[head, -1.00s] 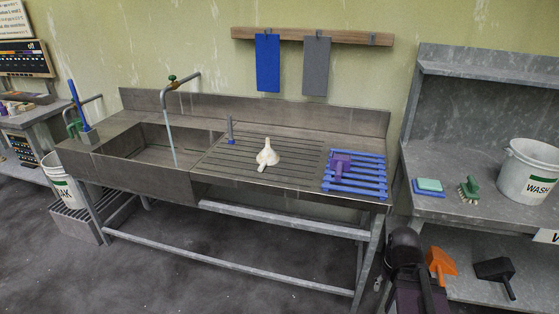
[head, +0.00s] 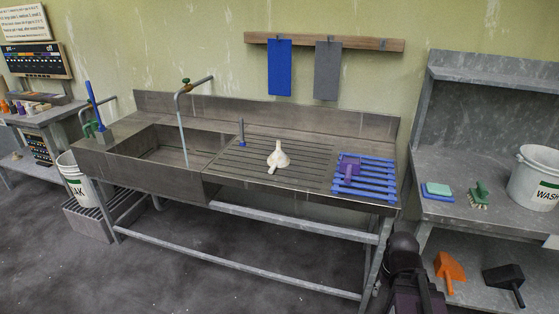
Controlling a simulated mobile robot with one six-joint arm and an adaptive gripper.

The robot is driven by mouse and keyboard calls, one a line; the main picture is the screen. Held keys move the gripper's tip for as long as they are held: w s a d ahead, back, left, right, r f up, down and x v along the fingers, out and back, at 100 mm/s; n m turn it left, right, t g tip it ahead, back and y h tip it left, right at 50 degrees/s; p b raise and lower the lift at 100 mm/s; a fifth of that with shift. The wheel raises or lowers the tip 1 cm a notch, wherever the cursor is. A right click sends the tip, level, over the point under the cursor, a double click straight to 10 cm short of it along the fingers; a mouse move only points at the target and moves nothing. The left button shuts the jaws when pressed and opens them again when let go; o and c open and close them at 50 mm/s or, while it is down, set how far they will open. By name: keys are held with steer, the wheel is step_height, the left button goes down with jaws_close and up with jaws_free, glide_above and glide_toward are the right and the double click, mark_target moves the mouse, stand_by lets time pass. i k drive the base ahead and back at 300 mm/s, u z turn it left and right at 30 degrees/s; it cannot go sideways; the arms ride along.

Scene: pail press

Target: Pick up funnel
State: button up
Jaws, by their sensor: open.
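A white funnel (head: 279,157) lies on the grooved drainboard of the metal sink bench, between the basin and the blue rack. It looks tipped, with its narrow end pointing up. My arm shows as a dark shape at the bottom right, in front of the bench's right end. My gripper cannot be made out in the head view, so its distance from the funnel cannot be told. Nothing hides the funnel.
A blue slatted rack (head: 364,181) with a purple item (head: 349,166) is right of the funnel. The sink basin (head: 165,155) and tap (head: 184,95) are further left. A grey shelf bench (head: 447,205) holds a bucket (head: 535,178).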

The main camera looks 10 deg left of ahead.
mark_target(278, 159)
steer(key=u, duration=0.05)
steer(key=i, duration=0.95)
steer(key=z, duration=0.05)
